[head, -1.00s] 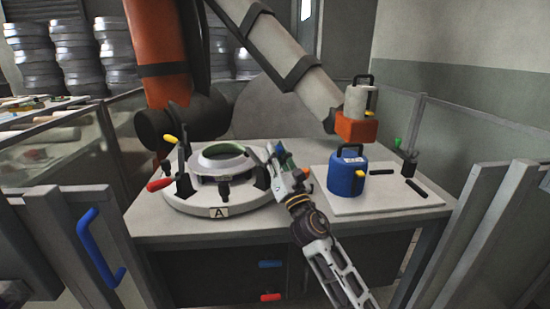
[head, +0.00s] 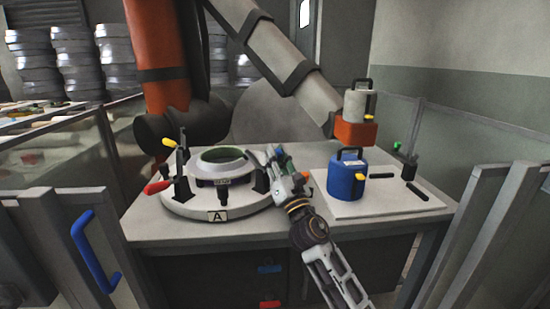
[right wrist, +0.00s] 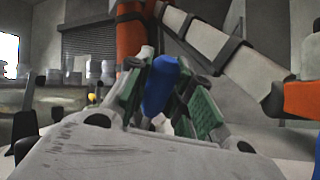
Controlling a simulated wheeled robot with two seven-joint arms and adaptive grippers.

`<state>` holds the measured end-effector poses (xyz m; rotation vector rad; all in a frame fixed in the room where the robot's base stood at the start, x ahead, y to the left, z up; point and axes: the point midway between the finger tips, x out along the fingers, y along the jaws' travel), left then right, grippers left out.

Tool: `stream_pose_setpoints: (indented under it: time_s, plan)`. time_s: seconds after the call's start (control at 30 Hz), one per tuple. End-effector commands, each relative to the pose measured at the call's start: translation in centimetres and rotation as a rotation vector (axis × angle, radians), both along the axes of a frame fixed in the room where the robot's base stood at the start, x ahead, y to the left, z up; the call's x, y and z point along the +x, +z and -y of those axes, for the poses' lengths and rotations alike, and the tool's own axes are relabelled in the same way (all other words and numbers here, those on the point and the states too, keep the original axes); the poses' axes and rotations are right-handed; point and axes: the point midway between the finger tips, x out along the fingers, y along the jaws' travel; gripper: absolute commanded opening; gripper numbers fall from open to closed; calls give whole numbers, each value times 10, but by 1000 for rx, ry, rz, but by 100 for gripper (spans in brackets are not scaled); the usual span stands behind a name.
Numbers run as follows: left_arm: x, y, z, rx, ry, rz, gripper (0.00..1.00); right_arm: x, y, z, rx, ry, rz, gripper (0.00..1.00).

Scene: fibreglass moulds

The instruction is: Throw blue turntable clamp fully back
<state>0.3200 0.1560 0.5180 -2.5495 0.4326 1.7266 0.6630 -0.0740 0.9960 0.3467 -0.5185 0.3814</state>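The turntable (head: 215,205), a round white plate marked A, stands on the table and carries a green-topped ring mould (head: 222,162). Clamps with red and yellow handles show at its left. My right gripper (head: 274,158) is at the turntable's right edge, over the black clamp base (head: 261,180). In the right wrist view the blue clamp handle (right wrist: 160,87) stands between the green-padded fingers, close to both. Whether they press on it I cannot tell. In the head view the handle is hidden by the gripper. My left gripper is not in view.
A blue canister (head: 346,178) stands on a white board (head: 395,205) to the right of my arm. A large orange and grey robot arm (head: 300,80) hangs over the table's back. Glass guards (head: 60,165) flank the table. A blue door handle (head: 94,250) is at the lower left.

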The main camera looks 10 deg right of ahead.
Motion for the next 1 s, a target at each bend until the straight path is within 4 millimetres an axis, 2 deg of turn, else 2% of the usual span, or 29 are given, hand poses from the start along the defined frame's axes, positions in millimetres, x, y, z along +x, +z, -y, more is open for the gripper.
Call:
stream_pose_setpoints:
  time_s: [0.03,0.17,0.2,0.67,1.0]
  plan:
    - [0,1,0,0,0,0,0,0,0,1,-2,-3,0,28]
    - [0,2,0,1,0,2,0,0,0,1,-1,-3,0,44]
    - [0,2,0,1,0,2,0,0,0,1,-1,-2,0,45]
    - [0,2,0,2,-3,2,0,-2,-2,1,0,-1,-1,45]
    - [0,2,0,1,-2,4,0,-17,-12,6,1,0,-2,45]
